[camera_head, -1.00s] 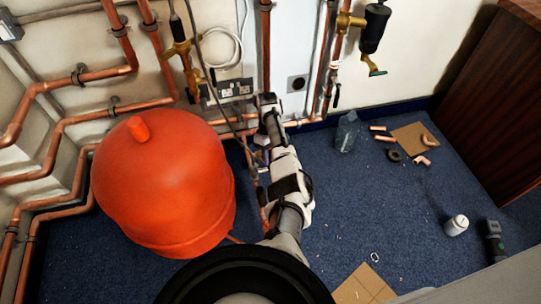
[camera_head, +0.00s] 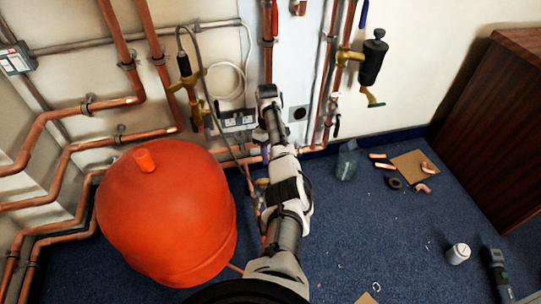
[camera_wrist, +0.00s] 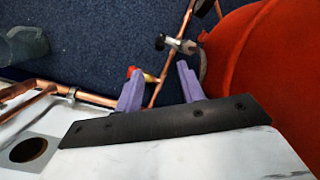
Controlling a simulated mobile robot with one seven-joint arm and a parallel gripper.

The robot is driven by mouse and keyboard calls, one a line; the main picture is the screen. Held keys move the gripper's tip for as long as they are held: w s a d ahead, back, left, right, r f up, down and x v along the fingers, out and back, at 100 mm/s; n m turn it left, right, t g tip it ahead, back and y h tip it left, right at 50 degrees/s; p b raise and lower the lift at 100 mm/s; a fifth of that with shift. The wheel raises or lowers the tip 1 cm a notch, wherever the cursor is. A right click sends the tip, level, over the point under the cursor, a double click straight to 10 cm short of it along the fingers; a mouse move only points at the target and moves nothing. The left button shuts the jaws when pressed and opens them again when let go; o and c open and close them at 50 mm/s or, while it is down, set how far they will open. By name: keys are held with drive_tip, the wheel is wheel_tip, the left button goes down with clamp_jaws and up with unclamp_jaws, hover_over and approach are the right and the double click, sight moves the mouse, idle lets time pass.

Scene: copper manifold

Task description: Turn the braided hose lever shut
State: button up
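A grey braided hose (camera_head: 222,124) hangs from the pipework on the wall and runs down behind the red vessel toward my arm. In the wrist view, a valve with a pale metal body and dark knob (camera_wrist: 176,44) sits on a copper pipe beyond my fingers. A small red and yellow fitting (camera_wrist: 148,77) lies near the left finger. I cannot tell which part is the braided hose lever. My gripper (camera_wrist: 159,84) has two purple fingers, spread apart with nothing visibly held between them. In the head view the fingers are mostly hidden by my arm.
A large red vessel (camera_head: 165,215) stands close to the left of my arm and fills the right of the wrist view. Copper pipes (camera_head: 75,145) line the wall. Loose fittings lie by a cardboard piece (camera_head: 411,165). The blue carpet (camera_head: 345,225) is mostly clear.

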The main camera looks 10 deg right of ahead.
drive_tip(key=shift+a+p, duration=0.15)
drive_tip(key=shift+p, duration=0.15)
drive_tip(key=c, duration=0.4)
drive_tip(key=a+f+m+t+p, duration=0.1)
drive_tip(key=a+m+p, duration=0.1)
drive_tip(key=p, duration=0.1)
drive_tip(key=a+f+m+t+y+p, duration=0.1)
drive_tip(key=a+m+p, duration=0.1)
drive_tip(key=p, duration=0.1)
drive_tip(key=a+f+m+t+p, duration=0.2)
drive_tip(key=m+p, duration=0.1)
drive_tip(key=shift+s+a+y, duration=0.1)
drive_tip(key=shift+s+y, duration=0.2)
drive_tip(key=shift+y, duration=0.1)
clamp_jaws()
drive_tip(key=s+d+r+m+t+h+p, duration=0.15)
drive_tip(key=s+m+t+p, duration=0.25)
drive_tip(key=s+m+p, duration=0.55)
drive_tip(key=s+d+r+m+t+h+p, duration=0.1)
drive_tip(key=s+d+m+t+h+p, duration=0.15)
drive_tip(key=s+m+p, duration=0.7)
drive_tip(key=w+d+f+m+b, duration=0.1)
drive_tip(key=w+f+b, duration=0.8)
drive_tip(key=w+b, duration=0.3)
drive_tip(key=shift+d+f+t+y+b, duration=0.15)
drive_tip(key=shift+d+t+y+b, duration=0.2)
drive_tip(key=shift+b, duration=1.15)
